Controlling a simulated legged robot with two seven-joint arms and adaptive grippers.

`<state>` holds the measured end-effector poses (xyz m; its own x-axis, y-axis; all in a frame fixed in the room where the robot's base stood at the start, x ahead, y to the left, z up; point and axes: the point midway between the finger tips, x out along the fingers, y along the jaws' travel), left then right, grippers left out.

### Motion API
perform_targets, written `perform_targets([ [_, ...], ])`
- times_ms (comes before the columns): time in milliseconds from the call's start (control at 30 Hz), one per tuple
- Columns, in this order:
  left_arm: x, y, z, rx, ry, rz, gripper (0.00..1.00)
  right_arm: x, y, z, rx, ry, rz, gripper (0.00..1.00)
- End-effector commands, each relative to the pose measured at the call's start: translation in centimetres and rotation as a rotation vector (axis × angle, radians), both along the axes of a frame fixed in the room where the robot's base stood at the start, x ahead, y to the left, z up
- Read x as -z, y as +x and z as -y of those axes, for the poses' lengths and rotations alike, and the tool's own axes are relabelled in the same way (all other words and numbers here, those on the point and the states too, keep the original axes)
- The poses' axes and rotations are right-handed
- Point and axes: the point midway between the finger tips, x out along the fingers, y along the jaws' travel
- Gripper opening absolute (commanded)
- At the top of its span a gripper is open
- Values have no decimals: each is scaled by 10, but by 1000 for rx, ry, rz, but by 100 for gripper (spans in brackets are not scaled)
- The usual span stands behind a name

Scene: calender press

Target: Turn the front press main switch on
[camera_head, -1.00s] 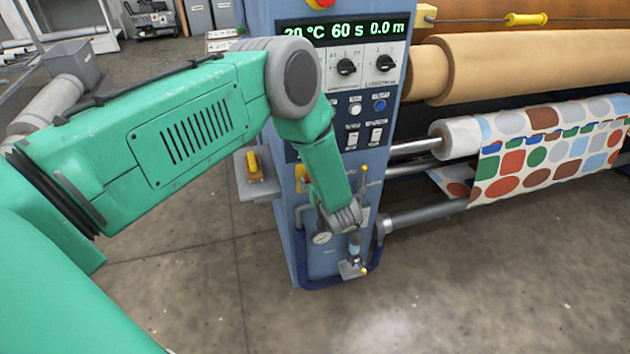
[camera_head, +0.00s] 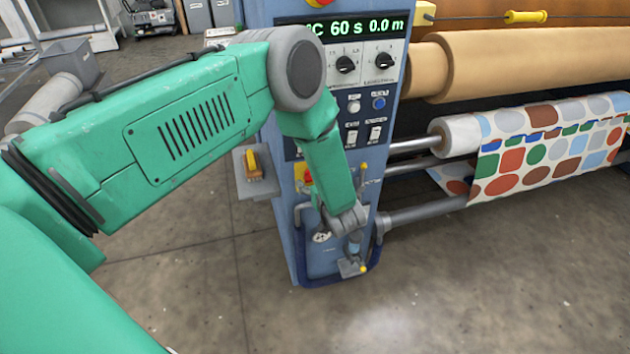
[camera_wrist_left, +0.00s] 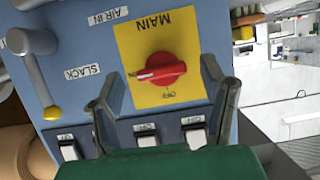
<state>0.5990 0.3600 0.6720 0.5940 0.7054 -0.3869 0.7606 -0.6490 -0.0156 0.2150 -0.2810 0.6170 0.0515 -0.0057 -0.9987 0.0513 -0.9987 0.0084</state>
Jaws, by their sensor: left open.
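The main switch (camera_wrist_left: 160,70) is a red rotary knob on a yellow plate marked MAIN and OFF, upside down in the left wrist view. Its handle lies nearly level in that picture, with a pale mark at its left end. The OFF label is on the picture's lower side of the knob. In the head view the yellow plate (camera_head: 301,172) shows partly behind my left forearm. My left gripper (camera_wrist_left: 163,68) is open, with one finger on either side of the knob. I cannot tell whether they touch it. My right gripper is not in view.
The blue press cabinet (camera_head: 288,225) carries a display, dials and rocker switches. A yellow-tipped lever (camera_wrist_left: 38,75) is beside the switch plate, and several white rockers (camera_wrist_left: 146,134) lie near the fingers. Rollers with patterned fabric (camera_head: 540,150) extend right.

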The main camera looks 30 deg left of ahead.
Motion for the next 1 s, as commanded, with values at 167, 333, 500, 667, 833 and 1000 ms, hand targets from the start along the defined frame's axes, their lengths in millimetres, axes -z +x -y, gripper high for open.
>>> perform_targets([
  [167,-15,-23,29,5,0,-3,66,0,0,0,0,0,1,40],
  [333,-27,-43,52,5,0,-5,66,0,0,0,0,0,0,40],
  [500,-34,-55,67,3,-1,-5,66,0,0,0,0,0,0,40],
  [667,-36,-59,71,1,0,-4,66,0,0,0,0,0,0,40],
  [833,-36,-59,71,1,0,-4,66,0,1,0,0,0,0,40],
  [1000,-36,-59,71,1,0,-4,66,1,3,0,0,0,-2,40],
])
